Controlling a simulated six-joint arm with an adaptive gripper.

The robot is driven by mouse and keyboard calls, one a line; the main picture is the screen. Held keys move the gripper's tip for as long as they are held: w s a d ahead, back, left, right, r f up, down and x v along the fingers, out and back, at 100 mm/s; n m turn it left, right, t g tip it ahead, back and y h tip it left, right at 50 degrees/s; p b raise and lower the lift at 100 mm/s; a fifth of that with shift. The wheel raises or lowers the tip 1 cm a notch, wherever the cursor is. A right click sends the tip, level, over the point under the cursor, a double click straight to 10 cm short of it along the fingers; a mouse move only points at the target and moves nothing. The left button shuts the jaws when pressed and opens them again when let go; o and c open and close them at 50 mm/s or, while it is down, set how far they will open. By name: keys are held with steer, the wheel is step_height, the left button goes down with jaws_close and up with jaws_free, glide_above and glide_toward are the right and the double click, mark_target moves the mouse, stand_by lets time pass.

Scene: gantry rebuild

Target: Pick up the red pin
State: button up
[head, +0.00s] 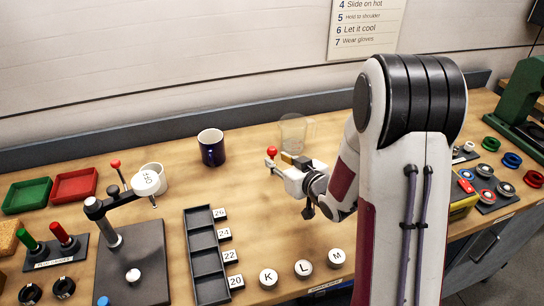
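A red pin (62,234) stands tilted in a dark labelled block at the left front, beside a green pin (29,242). My gripper (284,172) is far to its right, over the middle of the table near the glass beaker. A red ball-topped piece (272,153) shows right at my gripper's end; I cannot tell whether it is held or stands behind. The fingers are small and partly hidden, so their opening is unclear.
A press-like stand (114,236) with a red-knobbed lever is right of the pins. Red tray (75,184) and green tray (27,195) lie behind them. A dark mug (211,148), a slotted rack (204,254) and a clear beaker (294,133) stand mid-table.

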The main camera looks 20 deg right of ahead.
mark_target(273, 159)
steer(key=shift+w+a+f, duration=0.2)
steer(key=shift+w+f, duration=0.3)
steer(key=shift+w, duration=0.15)
steer(key=shift+x, duration=1.35)
jaws_close()
